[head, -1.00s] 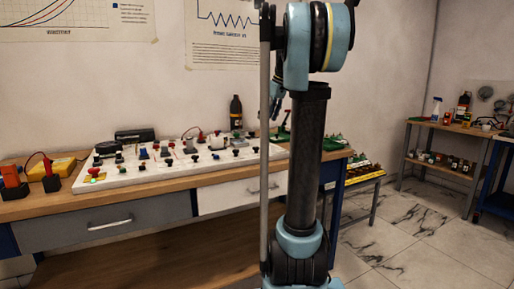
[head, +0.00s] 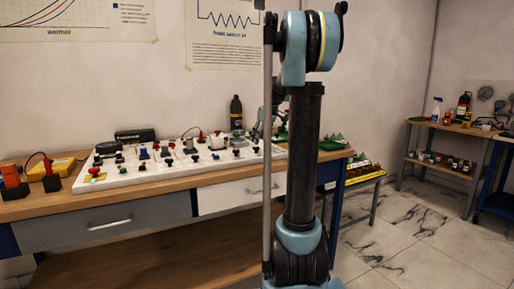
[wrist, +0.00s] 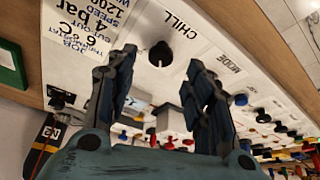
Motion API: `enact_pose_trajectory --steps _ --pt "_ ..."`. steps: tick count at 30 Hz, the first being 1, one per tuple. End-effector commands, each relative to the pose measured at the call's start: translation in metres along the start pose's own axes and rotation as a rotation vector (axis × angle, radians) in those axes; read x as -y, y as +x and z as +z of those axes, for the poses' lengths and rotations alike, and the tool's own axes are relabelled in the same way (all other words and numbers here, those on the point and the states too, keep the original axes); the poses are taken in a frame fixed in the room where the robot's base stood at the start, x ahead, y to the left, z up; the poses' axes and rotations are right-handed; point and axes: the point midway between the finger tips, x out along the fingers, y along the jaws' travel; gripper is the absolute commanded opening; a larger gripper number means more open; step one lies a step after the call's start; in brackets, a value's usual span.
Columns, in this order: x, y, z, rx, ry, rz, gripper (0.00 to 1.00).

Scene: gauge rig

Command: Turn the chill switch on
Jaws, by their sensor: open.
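The chill switch (wrist: 161,54) is a round black knob on the white panel, beside the printed word CHILL in the wrist view. My gripper (wrist: 162,58) is open, with one dark finger on each side of the knob in that view. I cannot tell how far the fingertips are from the panel, and no contact shows. In the head view my gripper (head: 257,131) is small and partly hidden by my arm, over the right end of the white switch board (head: 135,180). The chill switch cannot be made out there.
A printed job card (wrist: 88,28) lies left of the switch. Several other knobs and buttons crowd the board. A dark bottle (head: 236,112) stands behind it.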

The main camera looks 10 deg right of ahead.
Motion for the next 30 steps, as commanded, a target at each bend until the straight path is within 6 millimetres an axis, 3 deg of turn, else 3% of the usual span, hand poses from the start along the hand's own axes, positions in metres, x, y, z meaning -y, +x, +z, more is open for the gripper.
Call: enact_pose_trajectory --steps 3,9,21,23,27,30 --pt "0.000 0.019 0.000 0.000 0.000 0.000 0.47" --pt "0.000 0.039 0.000 0.000 -0.001 0.000 0.47" --pt "0.000 0.046 0.000 0.000 0.000 0.001 0.47" --pt "0.000 0.046 0.000 0.000 0.000 0.001 0.36" --pt "0.000 0.046 0.000 0.000 0.000 0.001 0.04" --pt "0.000 0.046 0.000 0.000 0.000 0.001 0.04"
